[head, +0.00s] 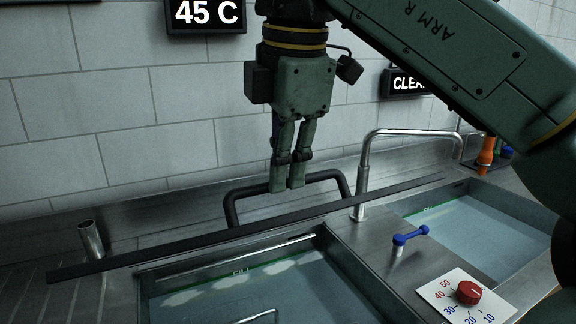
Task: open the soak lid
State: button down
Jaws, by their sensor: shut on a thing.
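The soak lid (150,252) shows as a long, thin dark strip, seen nearly edge-on. It is raised over the back of the left basin, whose water shows below it. A black arched handle (232,210) rises behind the strip. My gripper (288,186) points down from above, its fingers close together and shut on the middle of the handle's bar. The exact contact between the fingertips is hidden.
The left basin (330,244) has a FILL line inside. A steel faucet (362,180) stands between it and the right basin (540,222). A blue lever (412,236) and a red knob (468,292) on a numbered dial are at the front right. Signs hang on the tiled wall.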

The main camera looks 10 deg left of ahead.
jog(key=c, duration=2.1)
grip_release()
jog(key=shift+w+a+f, duration=0.25)
jog(key=shift+f, duration=0.1)
jog(key=shift+c, duration=0.2)
jog(key=shift+o, duration=1.3)
jog(key=shift+w+a+f, duration=0.15)
jog(key=shift+w+a, duration=0.05)
jog(key=shift+w, duration=0.05)
jog(key=shift+o, duration=1.1)
jog(key=shift+w+a, duration=0.15)
jog(key=shift+w, duration=0.1)
jog(key=shift+s, duration=0.1)
jog(key=shift+d, duration=0.2)
